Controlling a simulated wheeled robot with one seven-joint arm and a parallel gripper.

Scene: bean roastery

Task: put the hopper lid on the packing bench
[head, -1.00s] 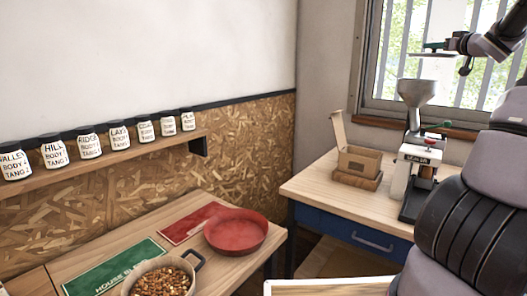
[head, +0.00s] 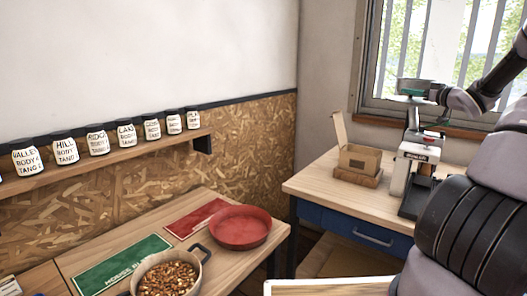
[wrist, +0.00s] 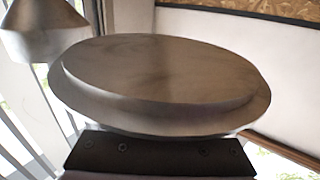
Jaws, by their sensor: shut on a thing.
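The hopper lid (wrist: 165,80), a round grey metal disc with a stepped rim, fills the middle of the wrist view. My gripper (wrist: 160,150) is shut on its near edge. In the head view my gripper (head: 437,92) is at the upper right, with the lid (head: 411,84) at the level of the grinder's hopper. The hopper's metal cone (wrist: 35,32) shows upside down in the wrist view, beside the lid; in the head view it is mostly hidden. A wooden bench with a blue drawer (head: 315,186) carries the grinder (head: 413,165). No label shows which bench is the packing bench.
An open cardboard box (head: 358,160) stands left of the grinder. The left table (head: 225,266) holds a red pan (head: 240,228), a pot of beans (head: 170,278), a green mat (head: 120,262) and a red mat (head: 195,218). Labelled jars (head: 97,143) line the shelf. A barred window is behind the grinder.

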